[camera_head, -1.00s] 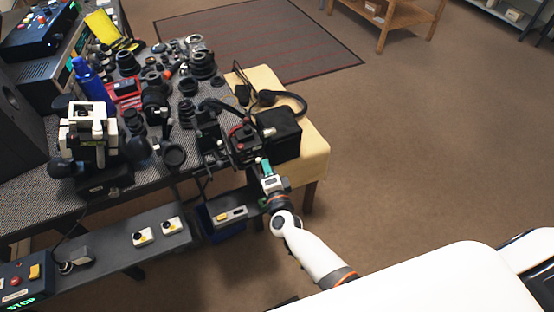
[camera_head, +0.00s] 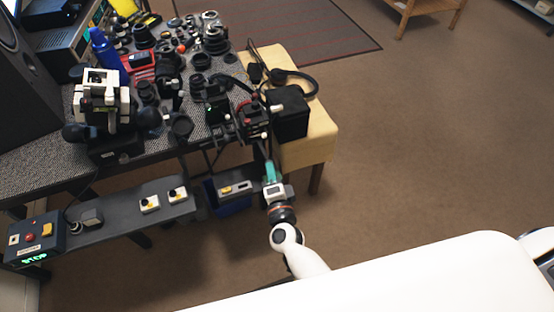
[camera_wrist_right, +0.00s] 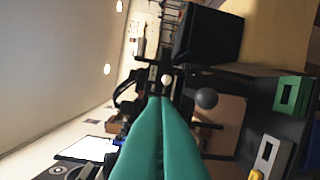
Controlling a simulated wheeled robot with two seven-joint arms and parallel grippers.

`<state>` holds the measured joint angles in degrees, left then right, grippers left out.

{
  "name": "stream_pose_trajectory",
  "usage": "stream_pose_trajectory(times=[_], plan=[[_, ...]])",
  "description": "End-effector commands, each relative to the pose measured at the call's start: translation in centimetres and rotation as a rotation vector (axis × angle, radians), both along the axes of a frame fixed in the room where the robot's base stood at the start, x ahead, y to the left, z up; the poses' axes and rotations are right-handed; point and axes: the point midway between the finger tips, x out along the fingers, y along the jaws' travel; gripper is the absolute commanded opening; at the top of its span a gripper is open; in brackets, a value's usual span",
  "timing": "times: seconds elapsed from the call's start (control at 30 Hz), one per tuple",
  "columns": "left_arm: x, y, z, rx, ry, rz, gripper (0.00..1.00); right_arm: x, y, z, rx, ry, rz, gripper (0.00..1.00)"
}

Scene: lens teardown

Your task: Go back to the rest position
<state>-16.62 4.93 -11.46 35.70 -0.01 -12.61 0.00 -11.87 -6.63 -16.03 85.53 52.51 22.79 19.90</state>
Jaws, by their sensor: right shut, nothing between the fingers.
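My right gripper (camera_head: 270,166) shows in the head view as a teal-fingered gripper at the front edge of the yellow-topped stand. It is shut and holds nothing. In the right wrist view its two teal fingers (camera_wrist_right: 160,120) lie side by side, pressed together. Their tips point toward dark equipment, and I cannot tell how far away it is. My left gripper does not show in either view.
A black box (camera_head: 288,112) stands on the yellow-topped stand (camera_head: 318,142). The grey workbench (camera_head: 40,140) is crowded with lens parts. A low shelf (camera_head: 110,218) with switches runs below it. Open floor (camera_head: 440,140) lies to the right.

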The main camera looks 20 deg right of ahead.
Motion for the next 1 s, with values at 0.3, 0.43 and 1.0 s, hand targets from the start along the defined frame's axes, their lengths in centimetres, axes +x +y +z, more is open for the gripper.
stream_pose_trajectory(times=[0.3,0.43,1.0], plan=[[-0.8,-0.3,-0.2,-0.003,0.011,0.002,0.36,-0.9,0.6,0.1,-0.001,-0.001,-0.001,0.0],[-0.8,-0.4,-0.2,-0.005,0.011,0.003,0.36,-0.8,0.6,0.1,-0.001,-0.001,-0.001,0.0],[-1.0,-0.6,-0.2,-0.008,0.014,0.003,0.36,-5.0,1.3,-10.9,-0.325,0.228,0.205,0.0]])
